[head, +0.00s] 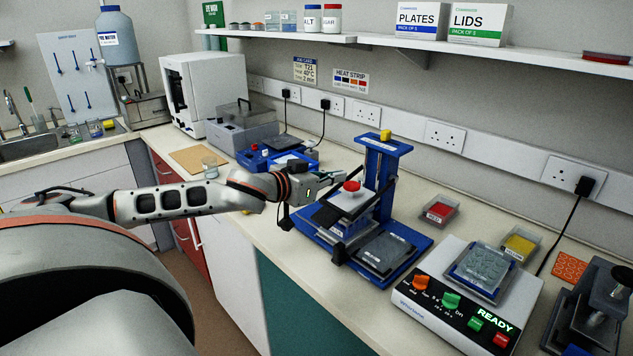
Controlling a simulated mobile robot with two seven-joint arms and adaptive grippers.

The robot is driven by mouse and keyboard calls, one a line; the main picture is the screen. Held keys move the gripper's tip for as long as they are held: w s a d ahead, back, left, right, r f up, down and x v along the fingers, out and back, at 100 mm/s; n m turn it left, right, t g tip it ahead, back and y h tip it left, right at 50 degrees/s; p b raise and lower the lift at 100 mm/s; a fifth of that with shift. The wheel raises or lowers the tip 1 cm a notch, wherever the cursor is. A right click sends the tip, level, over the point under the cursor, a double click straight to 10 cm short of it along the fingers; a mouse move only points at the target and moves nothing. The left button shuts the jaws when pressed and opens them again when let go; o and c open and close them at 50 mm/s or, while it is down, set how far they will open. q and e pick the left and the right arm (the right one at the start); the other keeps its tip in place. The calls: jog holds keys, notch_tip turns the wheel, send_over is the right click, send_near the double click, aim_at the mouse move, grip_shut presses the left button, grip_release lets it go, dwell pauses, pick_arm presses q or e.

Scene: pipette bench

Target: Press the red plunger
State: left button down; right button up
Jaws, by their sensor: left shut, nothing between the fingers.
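The red plunger (351,186) is a round red knob on top of a pale block, inside the blue stand (384,160) in the middle of the bench. My left arm reaches in from the left. My left gripper (328,200) is shut and empty, close beside the plunger on its left at about its height. Whether the fingers touch the knob or the pale block cannot be told. The gripper partly hides the left side of the stand. My right gripper is not in view.
A grey plate (384,253) lies on the front of the stand's base. To the right stands a white device (440,300) with coloured knobs and a READY display. Small red (437,208) and yellow (520,243) trays lie nearby. A shelf (420,43) runs above the bench.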

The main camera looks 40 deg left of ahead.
pick_arm(q)
jog(key=shift+s+r, duration=0.1)
jog(key=shift+s, duration=0.65)
jog(key=shift+p+v, duration=0.35)
jog(key=shift+v, duration=2.35)
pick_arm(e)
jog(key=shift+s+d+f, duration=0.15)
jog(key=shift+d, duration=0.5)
pick_arm(q)
jog(key=shift+r, duration=0.1)
